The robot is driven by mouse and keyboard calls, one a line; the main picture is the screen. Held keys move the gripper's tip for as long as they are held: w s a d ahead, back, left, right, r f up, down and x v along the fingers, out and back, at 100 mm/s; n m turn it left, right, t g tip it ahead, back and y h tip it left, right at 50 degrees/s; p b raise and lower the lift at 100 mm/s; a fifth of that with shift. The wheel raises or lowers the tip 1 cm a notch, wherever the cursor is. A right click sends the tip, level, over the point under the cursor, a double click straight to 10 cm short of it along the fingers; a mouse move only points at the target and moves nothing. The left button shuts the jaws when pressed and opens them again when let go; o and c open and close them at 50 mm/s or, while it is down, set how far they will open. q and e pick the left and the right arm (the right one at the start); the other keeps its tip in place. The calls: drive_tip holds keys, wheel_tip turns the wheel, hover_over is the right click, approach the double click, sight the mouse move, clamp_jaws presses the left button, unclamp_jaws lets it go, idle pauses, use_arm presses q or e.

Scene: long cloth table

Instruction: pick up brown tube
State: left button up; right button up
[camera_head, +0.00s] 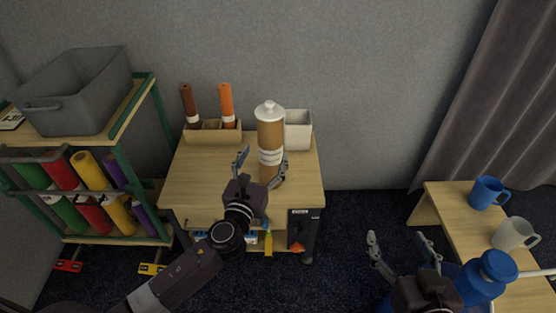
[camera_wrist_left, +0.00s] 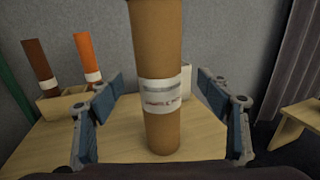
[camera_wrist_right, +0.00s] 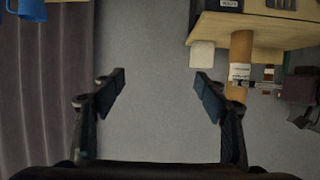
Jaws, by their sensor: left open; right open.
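A light brown tube (camera_head: 270,135) with a white cap and white label stands upright on the small wooden table. It fills the middle of the left wrist view (camera_wrist_left: 160,60), its top cut off. My left gripper (camera_head: 261,165) is open, with one finger to each side of this tube at about its label height; gaps show on both sides. A dark brown tube (camera_head: 188,102) stands in a wooden holder behind it; it also shows in the left wrist view (camera_wrist_left: 38,62). My right gripper (camera_head: 400,243) is open and empty, away to the right.
An orange tube (camera_head: 226,103) shares the wooden holder (camera_head: 212,135). A white container (camera_head: 299,130) stands close behind the light brown tube. A rack (camera_head: 120,165) with coloured rolls and a grey bin (camera_head: 80,90) is at left. Mugs (camera_head: 488,192) and a blue bottle (camera_head: 490,272) are at right.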

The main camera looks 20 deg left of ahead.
use_arm(q)
drive_tip(key=shift+w, duration=0.8)
drive_tip(key=w, duration=0.1)
drive_tip(key=w+b, duration=0.1)
drive_tip(key=w, duration=0.3)
drive_tip(key=shift+w+a+f+b, duration=0.1)
drive_tip(key=shift+f+b, duration=0.2)
drive_tip(key=shift+b, duration=0.1)
use_arm(e)
wheel_tip(320, 180, up, 11)
drive_tip(key=w+a+t+y, duration=0.2)
drive_tip(key=t, duration=0.3)
drive_tip(key=shift+f+t, duration=0.15)
drive_tip(key=shift+t, duration=0.15)
use_arm(q)
drive_tip(key=shift+c, duration=0.7)
use_arm(e)
drive_tip(key=shift+w, duration=0.1)
use_arm(q)
drive_tip(key=c, duration=1.2)
